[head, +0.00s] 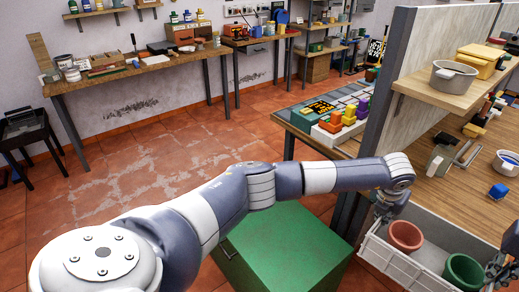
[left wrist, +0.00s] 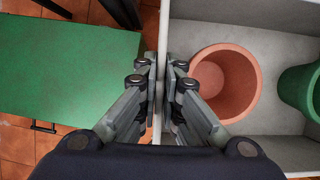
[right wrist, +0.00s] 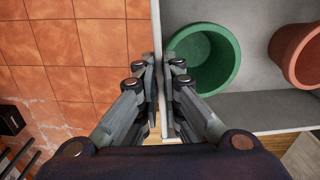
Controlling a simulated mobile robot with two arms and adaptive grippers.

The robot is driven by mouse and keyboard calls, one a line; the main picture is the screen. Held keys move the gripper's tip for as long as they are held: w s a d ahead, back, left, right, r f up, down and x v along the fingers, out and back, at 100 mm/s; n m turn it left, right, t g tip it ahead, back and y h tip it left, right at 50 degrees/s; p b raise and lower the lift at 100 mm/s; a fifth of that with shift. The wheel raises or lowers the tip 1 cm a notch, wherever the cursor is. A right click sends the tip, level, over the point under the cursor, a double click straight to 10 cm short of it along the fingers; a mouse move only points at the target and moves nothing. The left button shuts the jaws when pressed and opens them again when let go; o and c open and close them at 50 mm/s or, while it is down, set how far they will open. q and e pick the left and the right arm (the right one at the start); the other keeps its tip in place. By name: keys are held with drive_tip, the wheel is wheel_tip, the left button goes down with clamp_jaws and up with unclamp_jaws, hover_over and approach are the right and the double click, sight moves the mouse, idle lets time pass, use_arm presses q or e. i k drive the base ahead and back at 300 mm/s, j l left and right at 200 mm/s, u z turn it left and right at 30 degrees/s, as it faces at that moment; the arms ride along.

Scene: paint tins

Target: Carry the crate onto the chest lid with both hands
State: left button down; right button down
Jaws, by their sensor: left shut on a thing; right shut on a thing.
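The pale grey crate (head: 392,264) is at the lower right of the head view, holding a terracotta pot (head: 405,236) and a green pot (head: 462,272). My left gripper (head: 384,212) is shut on one wall of the crate; that wall runs between its fingers in the left wrist view (left wrist: 160,85). My right gripper (head: 498,270), partly cut off at the picture's edge, is shut on the opposite end's wall, seen in the right wrist view (right wrist: 158,85). The green chest (head: 285,248) stands on the floor left of the crate, its lid closed and bare.
A wooden workbench (head: 455,195) with a tall grey panel (head: 395,75) is beside the crate. A low table (head: 300,122) with coloured blocks stands behind the chest. Tiled floor (head: 150,165) is open to the left. My left arm passes over the chest's far side.

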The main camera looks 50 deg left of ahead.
sight(268, 222)
drive_tip(key=u, duration=2.2)
drive_tip(key=i+l, duration=0.1)
drive_tip(key=l, duration=0.6)
drive_tip(key=i+l+u, duration=0.1)
drive_tip(key=l, duration=0.55)
drive_tip(key=i+l, duration=0.1)
drive_tip(key=l, duration=0.6)
